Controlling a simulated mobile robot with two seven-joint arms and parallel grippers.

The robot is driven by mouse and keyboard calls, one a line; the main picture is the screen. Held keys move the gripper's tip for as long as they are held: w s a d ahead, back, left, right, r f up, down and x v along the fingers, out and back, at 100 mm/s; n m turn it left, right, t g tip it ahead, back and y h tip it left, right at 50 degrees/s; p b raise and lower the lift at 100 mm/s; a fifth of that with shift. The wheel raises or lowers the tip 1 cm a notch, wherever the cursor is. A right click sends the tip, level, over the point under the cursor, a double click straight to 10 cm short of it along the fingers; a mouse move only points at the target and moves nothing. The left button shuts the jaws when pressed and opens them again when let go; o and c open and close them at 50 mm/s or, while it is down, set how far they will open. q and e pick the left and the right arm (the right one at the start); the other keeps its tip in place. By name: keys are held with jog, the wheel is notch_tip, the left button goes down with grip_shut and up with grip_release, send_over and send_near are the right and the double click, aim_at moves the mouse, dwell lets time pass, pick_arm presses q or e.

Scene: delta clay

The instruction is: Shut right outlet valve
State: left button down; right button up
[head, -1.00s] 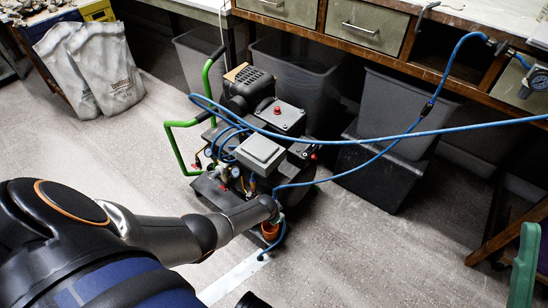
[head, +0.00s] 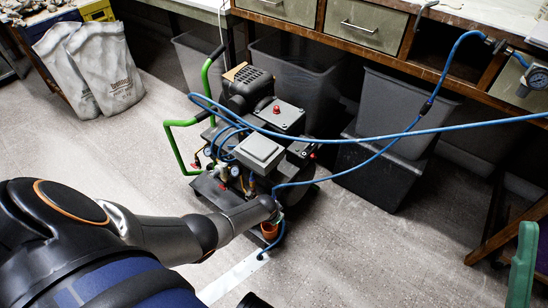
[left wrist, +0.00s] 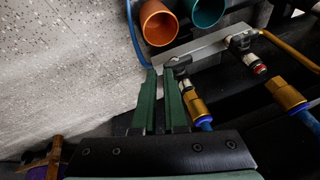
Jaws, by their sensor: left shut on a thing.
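The compressor (head: 262,150) stands on the floor in the head view, with its outlet fittings at the front. My left gripper (left wrist: 166,72) has its green fingers close together at a dark valve (left wrist: 180,64) on a grey metal manifold bar (left wrist: 208,44). It is shut on a part of this valve, probably its handle, which the fingers mostly hide. A second valve (left wrist: 241,43) with a red-ended fitting sits farther right on the bar. In the head view my left arm hides most of the gripper (head: 276,215).
An orange cup (left wrist: 158,24) and a teal cup (left wrist: 207,10) are just beyond the fingers. Brass fittings (left wrist: 285,94) with blue hoses are to the right. A blue hose (head: 385,138) runs to the bench at right.

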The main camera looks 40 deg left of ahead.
jog(key=shift+w+r+p, duration=0.1)
jog(key=shift+r+p, duration=0.6)
jog(key=shift+n, duration=0.3)
